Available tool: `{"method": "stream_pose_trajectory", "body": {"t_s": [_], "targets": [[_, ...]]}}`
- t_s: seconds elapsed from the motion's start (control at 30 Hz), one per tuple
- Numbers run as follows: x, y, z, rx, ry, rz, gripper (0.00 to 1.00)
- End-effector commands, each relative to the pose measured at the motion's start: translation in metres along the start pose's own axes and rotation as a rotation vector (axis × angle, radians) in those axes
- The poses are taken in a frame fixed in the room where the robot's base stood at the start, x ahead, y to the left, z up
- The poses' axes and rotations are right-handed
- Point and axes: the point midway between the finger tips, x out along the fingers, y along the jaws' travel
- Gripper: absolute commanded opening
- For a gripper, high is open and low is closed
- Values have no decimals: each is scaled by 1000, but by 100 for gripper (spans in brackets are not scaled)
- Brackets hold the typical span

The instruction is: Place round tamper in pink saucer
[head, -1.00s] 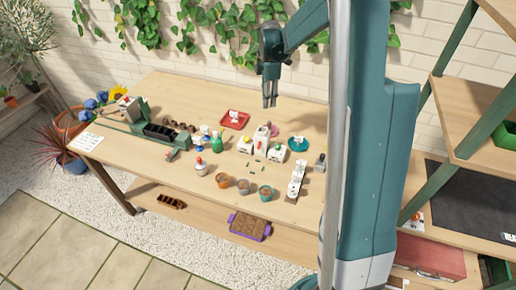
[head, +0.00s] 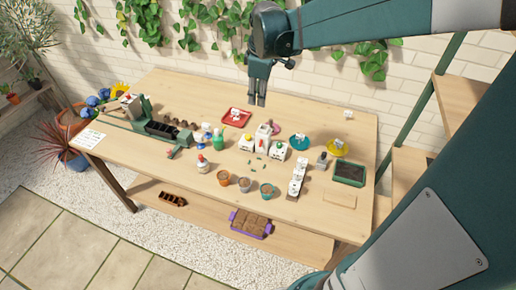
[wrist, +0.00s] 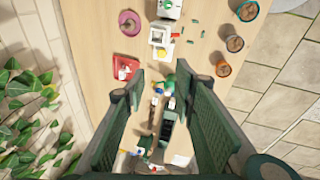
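The pink saucer (head: 276,128) lies on the table behind the white boxes, partly hidden by them in the head view. It shows more fully in the wrist view (wrist: 129,17), at the top left. I cannot clearly pick out the round tamper; a small grey piece with a dark top (head: 321,161) right of the boxes may be it, but it is too small to tell. My gripper (head: 257,99) hangs empty above the back of the table. In the wrist view its fingers (wrist: 158,88) are wide apart with nothing between them.
White boxes (head: 280,151), a green bottle (head: 218,142) and pots (head: 266,190) crowd the middle. A dark green tray (head: 349,174) stands at right.

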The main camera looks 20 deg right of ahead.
Motion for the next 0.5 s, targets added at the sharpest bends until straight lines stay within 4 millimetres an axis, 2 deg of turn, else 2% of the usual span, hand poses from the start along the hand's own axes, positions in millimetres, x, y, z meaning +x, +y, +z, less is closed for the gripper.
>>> {"method": "stream_pose_trajectory", "body": {"t_s": [0.2,0.5], "targets": [[-26,-36,3,116,30,35,27],[-52,-84,9,281,82,77,27]]}}
